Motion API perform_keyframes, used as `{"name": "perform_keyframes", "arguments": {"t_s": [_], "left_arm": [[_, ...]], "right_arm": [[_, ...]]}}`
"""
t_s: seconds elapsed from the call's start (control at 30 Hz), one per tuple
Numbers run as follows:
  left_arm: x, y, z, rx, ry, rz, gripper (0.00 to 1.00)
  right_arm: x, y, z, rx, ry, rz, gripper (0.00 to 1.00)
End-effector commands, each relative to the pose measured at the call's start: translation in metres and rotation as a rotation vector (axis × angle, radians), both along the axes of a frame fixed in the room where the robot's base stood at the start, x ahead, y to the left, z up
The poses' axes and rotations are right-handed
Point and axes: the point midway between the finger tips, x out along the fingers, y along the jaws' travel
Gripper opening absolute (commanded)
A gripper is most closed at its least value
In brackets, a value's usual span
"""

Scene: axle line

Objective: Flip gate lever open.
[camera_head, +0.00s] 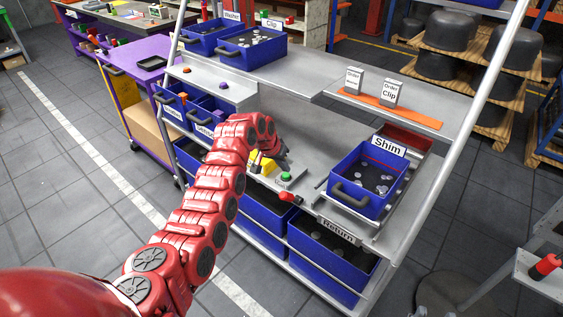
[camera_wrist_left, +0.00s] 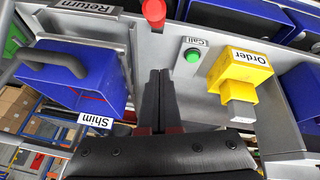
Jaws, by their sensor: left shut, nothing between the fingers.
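The gate lever shows as a red-tipped handle (camera_head: 290,197) at the front edge of the rack's work shelf, left of the Return label. Its red end also shows at the top of the left wrist view (camera_wrist_left: 153,12). My left gripper (camera_head: 286,164) is over the shelf, behind the lever and apart from it. In the left wrist view its dark fingers (camera_wrist_left: 159,78) are together with nothing between them. The lever's pivot is not clear in either view. My right gripper is in neither view.
The blue Shim bin (camera_head: 348,200) stands on a sloped slide right of the lever. A green Call button (camera_head: 286,176) and a yellow Order box (camera_wrist_left: 240,72) sit close to my gripper. Blue bins (camera_head: 330,252) fill the level below. Order boxes (camera_head: 392,93) stand on the upper shelf.

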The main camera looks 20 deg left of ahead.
Motion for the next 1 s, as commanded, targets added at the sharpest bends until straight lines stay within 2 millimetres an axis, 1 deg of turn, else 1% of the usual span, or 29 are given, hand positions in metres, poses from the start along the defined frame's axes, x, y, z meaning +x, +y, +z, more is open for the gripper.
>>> {"name": "perform_keyframes", "arguments": {"t_s": [0.03,0.3,0.4,0.63,0.7,1.0], "left_arm": [[0.001,-0.002,-0.005,0.0,0.006,-0.001,0.0],[0.012,-0.007,-0.029,0.001,0.004,-0.002,0.0],[0.016,-0.01,-0.039,0.004,0.004,-0.006,0.0],[0.022,-0.014,-0.052,0.0,0.001,-0.001,0.0],[0.02,-0.012,-0.051,0.0,-0.003,-0.001,0.0],[0.006,-0.012,-0.061,-0.003,0.001,-0.001,0.0]], "right_arm": [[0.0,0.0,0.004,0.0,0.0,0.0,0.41],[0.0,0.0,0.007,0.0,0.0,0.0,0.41],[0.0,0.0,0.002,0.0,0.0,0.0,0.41],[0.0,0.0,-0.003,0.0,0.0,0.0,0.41],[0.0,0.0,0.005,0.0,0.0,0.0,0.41],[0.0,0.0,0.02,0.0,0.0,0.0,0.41]]}}
